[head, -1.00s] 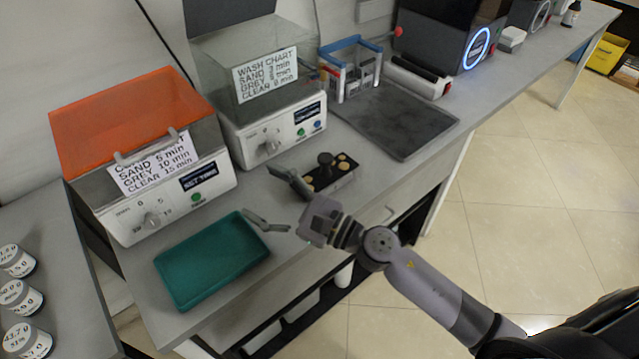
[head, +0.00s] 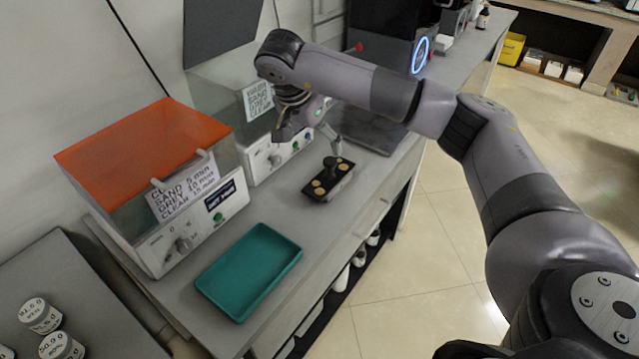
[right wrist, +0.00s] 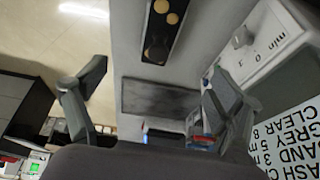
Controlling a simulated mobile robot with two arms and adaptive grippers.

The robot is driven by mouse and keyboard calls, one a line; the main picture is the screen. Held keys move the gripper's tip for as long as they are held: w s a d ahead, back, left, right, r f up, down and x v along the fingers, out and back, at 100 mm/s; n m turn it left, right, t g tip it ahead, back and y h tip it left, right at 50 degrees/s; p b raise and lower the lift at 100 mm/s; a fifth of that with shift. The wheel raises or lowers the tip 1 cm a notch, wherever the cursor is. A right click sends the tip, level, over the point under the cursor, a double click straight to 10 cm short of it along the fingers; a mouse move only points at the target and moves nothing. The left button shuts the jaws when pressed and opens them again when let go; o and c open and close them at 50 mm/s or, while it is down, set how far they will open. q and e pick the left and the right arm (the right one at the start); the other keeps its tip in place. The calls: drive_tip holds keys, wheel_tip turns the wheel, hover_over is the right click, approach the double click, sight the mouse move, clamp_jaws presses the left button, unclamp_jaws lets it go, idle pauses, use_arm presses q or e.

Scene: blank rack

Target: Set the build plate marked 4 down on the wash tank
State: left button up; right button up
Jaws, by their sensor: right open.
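A small black build plate (head: 322,188) with a dark knob and tan round pieces lies on the bench; I cannot read a number on it. It also shows at the top of the right wrist view (right wrist: 150,48). The wash tank (head: 262,160), a white machine with a clear tank and a wash chart, stands behind it; its front also shows in the right wrist view (right wrist: 257,50). My right gripper (head: 312,140) is open and empty, raised above the bench in front of the wash tank, behind the plate. It hides part of the tank. My left gripper is not in view.
A curing machine (head: 160,215) with an orange lid stands left of the wash tank. A teal tray (head: 250,270) lies in front of it. A dark mat (head: 365,128) lies beyond the plate, partly behind my arm. Jars (head: 40,315) stand at lower left.

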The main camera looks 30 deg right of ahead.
sight(328, 166)
drive_tip(key=x, duration=0.4)
drive_tip(key=p+x, duration=0.1)
drive_tip(key=x, duration=0.7)
drive_tip(key=shift+d, duration=0.35)
drive_tip(key=shift+a+p+x, duration=0.15)
drive_tip(key=shift+p+x, duration=0.2)
drive_tip(key=shift+x, duration=0.95)
drive_tip(key=shift+a+p+x, duration=0.15)
drive_tip(key=shift+p+x, duration=0.15)
drive_tip(key=shift+x, duration=1)
drive_tip(key=shift+w, duration=0.1)
drive_tip(key=shift+c, duration=0.4)
drive_tip(key=c, duration=1.7)
drive_tip(key=shift+o, duration=0.2)
drive_tip(key=shift+r, duration=0.15)
